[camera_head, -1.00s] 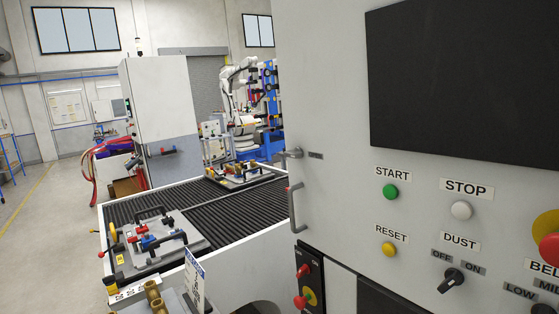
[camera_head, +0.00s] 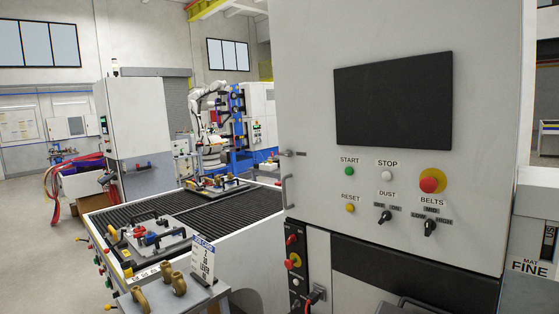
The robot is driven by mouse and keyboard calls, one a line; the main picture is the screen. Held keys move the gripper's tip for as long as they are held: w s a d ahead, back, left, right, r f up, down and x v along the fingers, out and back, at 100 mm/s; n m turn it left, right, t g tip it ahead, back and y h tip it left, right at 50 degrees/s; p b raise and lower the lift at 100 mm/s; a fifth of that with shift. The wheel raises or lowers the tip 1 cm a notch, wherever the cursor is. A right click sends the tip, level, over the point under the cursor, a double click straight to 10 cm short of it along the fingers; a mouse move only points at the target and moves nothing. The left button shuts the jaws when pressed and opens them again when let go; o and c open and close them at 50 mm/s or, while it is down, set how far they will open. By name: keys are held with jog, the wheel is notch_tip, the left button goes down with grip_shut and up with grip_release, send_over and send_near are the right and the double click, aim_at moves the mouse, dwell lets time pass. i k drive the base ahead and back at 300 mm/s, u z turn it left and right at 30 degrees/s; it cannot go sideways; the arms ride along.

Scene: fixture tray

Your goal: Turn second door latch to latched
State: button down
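A small metal latch (camera_head: 287,153) sticks out at the left edge of the grey machine cabinet (camera_head: 310,110), beside a small dark label. Its lever appears to lie roughly level, but it is too small to tell its exact setting. A grey pull handle (camera_head: 287,191) is mounted upright below it. Lower down, a dark part with a red piece (camera_head: 318,294) sits at the lower cabinet front, and I cannot tell whether it is a second latch. My gripper is not in view.
The panel has a dark screen (camera_head: 393,100), buttons, two black knobs and a red emergency stop (camera_head: 429,181). A conveyor table (camera_head: 240,210) with fixture plates stands left. Brass fittings (camera_head: 179,283) and a standing card (camera_head: 203,258) are in front. Open floor lies far left.

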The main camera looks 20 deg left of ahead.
aim_at(288, 153)
jog(key=u, duration=0.5)
jog(key=i, duration=0.6)
jog(key=u, duration=0.7)
jog(key=i, duration=1.4)
jog(key=z, duration=0.65)
jog(key=i, duration=0.95)
jog(key=z, duration=0.65)
